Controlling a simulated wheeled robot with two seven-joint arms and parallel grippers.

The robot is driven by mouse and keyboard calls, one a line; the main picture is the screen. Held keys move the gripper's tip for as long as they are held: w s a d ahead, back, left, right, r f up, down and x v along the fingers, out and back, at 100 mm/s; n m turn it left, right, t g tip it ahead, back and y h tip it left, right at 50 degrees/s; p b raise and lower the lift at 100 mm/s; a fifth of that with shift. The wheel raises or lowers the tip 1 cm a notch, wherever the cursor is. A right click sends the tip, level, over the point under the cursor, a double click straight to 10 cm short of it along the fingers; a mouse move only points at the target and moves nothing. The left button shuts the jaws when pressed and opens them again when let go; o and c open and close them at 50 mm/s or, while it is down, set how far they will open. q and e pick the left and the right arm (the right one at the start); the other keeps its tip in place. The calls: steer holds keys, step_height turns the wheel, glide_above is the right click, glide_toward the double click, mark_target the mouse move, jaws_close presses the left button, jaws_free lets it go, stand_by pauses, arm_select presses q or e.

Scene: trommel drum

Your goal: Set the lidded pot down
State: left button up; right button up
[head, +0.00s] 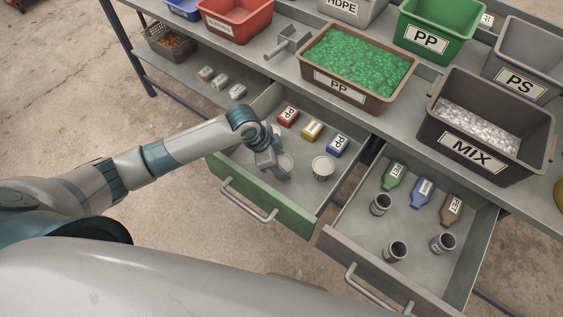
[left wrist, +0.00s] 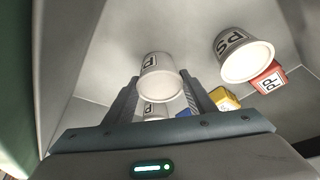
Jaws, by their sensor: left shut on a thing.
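My left gripper (head: 274,172) reaches down into the open drawer with the green front (head: 245,199). It is shut on a white pot (head: 286,161), partly hidden by the gripper in the head view. In the left wrist view the pot (left wrist: 161,80) sits between the two fingers, with a pale round end and part of a label showing. I cannot tell whether it touches the drawer floor. My right gripper is not in view.
Red (head: 288,117), yellow (head: 312,129) and blue (head: 337,145) labelled blocks lie along the drawer's back. A grey drawer (head: 410,275) beside it holds bottles and dark cups.

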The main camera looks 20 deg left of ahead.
arm_select(q)
steer(key=shift+f, duration=0.1)
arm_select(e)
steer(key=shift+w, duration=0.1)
arm_select(q)
steer(key=o, duration=0.8)
steer(key=shift+o, duration=1.1)
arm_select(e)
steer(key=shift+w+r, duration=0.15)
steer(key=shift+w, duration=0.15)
arm_select(q)
steer(key=shift+a+r, duration=0.25)
steer(key=shift+r, duration=0.3)
steer(key=v, duration=1.1)
steer(key=shift+b, duration=0.35)
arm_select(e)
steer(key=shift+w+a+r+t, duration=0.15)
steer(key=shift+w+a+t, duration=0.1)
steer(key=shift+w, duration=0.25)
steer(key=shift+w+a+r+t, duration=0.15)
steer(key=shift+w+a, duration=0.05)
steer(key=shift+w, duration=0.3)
arm_select(q)
steer(key=shift+d, duration=0.1)
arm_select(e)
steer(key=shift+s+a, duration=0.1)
